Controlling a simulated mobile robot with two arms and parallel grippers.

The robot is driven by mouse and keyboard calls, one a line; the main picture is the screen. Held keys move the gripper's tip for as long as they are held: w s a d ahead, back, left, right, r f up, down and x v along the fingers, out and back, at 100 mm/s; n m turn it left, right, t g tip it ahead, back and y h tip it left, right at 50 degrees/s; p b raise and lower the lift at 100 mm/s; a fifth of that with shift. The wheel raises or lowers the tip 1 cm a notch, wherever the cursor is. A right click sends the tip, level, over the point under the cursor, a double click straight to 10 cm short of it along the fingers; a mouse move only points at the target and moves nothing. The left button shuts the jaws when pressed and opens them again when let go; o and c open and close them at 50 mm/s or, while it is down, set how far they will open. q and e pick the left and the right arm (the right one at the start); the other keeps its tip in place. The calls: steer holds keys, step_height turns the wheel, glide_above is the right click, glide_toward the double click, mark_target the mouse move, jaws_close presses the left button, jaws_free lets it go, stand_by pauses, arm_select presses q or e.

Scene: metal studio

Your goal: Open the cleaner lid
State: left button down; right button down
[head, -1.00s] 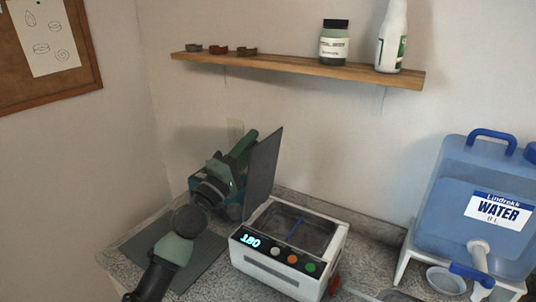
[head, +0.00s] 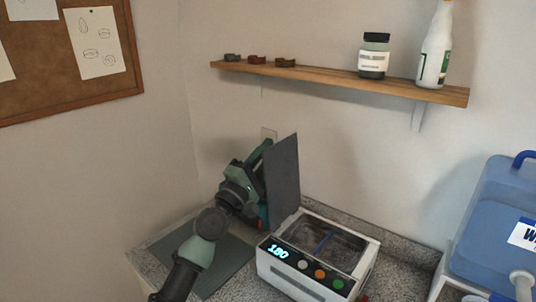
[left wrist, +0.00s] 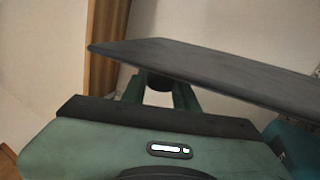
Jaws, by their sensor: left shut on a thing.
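The cleaner (head: 312,285) is a white box with a lit "180" display, several buttons and an open basin, at the lower middle of the head view. Its dark grey lid (head: 283,175) stands raised, nearly upright, at the basin's left side. The lid also crosses the top of the left wrist view (left wrist: 215,70). My left gripper (head: 262,154) is at the lid's left, outer side, shut on the lid. Its green fingers (left wrist: 160,88) reach the lid in the left wrist view; the tips are partly hidden. My right gripper is out of view.
A shelf (head: 340,82) above holds a jar (head: 374,56), a white bottle (head: 434,50) and small pieces. A blue water container (head: 495,225) stands at the right. A grey mat (head: 225,268) lies under my left arm. A corkboard (head: 50,95) hangs at upper left.

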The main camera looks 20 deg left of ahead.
arm_select(q)
steer(key=c, duration=1.1)
jaws_free()
steer(key=shift+b+v, duration=0.8)
steer(key=shift+v, duration=3.05)
